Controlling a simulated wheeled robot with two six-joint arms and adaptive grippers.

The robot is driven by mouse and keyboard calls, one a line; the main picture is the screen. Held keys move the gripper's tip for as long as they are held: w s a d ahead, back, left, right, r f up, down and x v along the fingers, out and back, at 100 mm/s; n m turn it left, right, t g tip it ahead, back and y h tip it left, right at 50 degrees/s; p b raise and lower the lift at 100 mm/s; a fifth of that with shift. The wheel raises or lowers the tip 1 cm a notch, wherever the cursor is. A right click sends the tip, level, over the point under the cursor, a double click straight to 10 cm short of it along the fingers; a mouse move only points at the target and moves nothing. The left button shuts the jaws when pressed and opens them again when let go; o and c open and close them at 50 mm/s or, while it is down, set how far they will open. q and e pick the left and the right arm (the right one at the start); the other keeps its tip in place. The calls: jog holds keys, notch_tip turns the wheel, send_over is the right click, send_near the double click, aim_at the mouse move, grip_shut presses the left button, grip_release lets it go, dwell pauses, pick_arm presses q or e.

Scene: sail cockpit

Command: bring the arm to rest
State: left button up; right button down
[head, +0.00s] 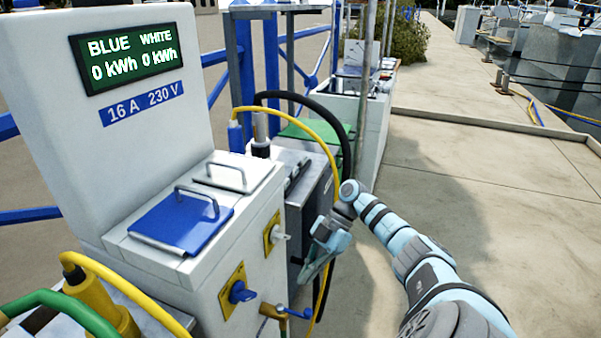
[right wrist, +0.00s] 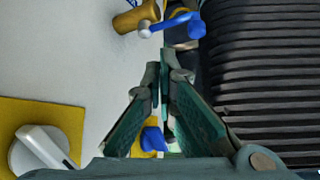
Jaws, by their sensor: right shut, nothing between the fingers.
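My right gripper (head: 316,265) hangs low beside the right face of the white power pedestal (head: 150,75), with its arm coming in from the lower right. In the right wrist view the right gripper (right wrist: 160,72) has its fingertips together with nothing held between them. Its fingers partly cover a blue knob (right wrist: 152,139). My left gripper is not in view.
The pedestal carries a blue lid (head: 180,222), a white lid (head: 233,172), a white knob (head: 280,235) and a brass tap (head: 272,311) with a blue handle. Yellow and black cables loop close behind the gripper. Concrete floor (head: 470,190) lies open to the right.

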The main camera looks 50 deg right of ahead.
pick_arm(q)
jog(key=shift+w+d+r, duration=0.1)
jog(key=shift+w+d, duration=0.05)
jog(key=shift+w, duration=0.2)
pick_arm(e)
jog(key=shift+d+r, duration=0.25)
jog(key=shift+r, duration=0.05)
